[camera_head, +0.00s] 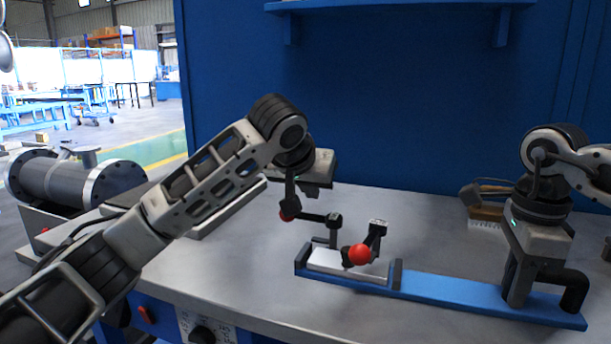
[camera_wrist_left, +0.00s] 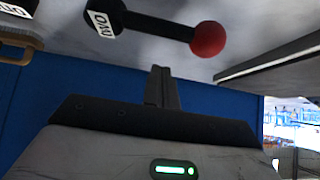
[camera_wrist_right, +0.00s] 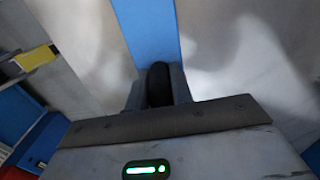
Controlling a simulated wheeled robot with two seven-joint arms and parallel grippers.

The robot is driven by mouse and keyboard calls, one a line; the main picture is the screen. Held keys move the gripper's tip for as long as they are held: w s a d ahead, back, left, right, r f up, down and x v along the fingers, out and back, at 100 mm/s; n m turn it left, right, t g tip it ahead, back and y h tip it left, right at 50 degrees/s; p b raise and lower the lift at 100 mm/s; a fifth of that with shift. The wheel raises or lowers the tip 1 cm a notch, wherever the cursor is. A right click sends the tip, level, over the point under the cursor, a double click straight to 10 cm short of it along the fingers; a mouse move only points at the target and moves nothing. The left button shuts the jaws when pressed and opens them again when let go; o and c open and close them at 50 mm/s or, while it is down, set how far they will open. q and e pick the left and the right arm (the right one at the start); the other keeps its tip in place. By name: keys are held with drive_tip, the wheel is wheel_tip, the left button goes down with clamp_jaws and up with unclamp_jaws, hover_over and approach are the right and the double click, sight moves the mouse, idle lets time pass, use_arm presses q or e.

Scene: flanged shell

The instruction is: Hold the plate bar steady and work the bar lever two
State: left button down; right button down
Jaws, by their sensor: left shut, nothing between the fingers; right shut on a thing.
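The blue plate bar (camera_head: 450,292) lies on the bench, with a pale block and two black levers at its left end. Lever two (camera_head: 318,217) points left and ends in a red ball (camera_head: 288,212); its "two" label (camera_wrist_left: 103,24) reads in the left wrist view. The other lever (camera_head: 374,238) has its red ball (camera_head: 360,255) low at the front. My left gripper (camera_head: 290,200) is shut and empty beside lever two's ball; I cannot tell if they touch. My right gripper (camera_head: 516,295) is shut on the bar's black handle (camera_wrist_right: 158,84) at the right end.
A brush (camera_head: 486,214) lies behind my right gripper. A blue wall with a shelf (camera_head: 400,6) rises behind the bench. The bench (camera_head: 250,270) is clear in front of the bar.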

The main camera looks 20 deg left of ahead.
use_arm(q)
drive_tip(key=shift+s+f, duration=0.35)
drive_tip(key=shift+s, duration=0.5)
drive_tip(key=shift+s+f, duration=0.35)
drive_tip(key=shift+s, duration=0.45)
